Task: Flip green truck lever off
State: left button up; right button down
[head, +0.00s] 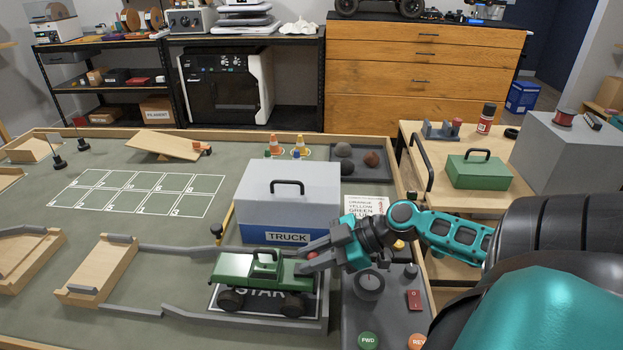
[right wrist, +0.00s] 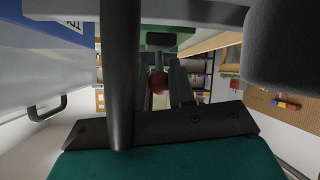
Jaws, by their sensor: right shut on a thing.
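The green truck (head: 250,268) stands on the black START pad (head: 258,292) at the front of the play table, with a dark handle on its roof. My right gripper (head: 302,260) reaches in from the right, its fingertips at the truck's right end, just in front of the white and blue TRUCK box. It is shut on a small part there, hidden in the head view. In the right wrist view, a red round knob (right wrist: 158,83), probably the lever's tip, shows between the fingers, with green truck body (right wrist: 160,48) behind. The lever's position is unclear. My left gripper is not in view.
The TRUCK box (head: 288,200) stands close behind the truck. A grey control panel (head: 385,312) with a dial, red switch and FWD button lies under my right arm. Grey rails border the track left of the truck. A green toolbox (head: 478,173) sits on the right-hand table.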

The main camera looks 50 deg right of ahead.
dwell(0.3)
jog(key=c, duration=1)
grip_release()
jog(key=v, duration=1.3)
jog(key=shift+p, duration=0.4)
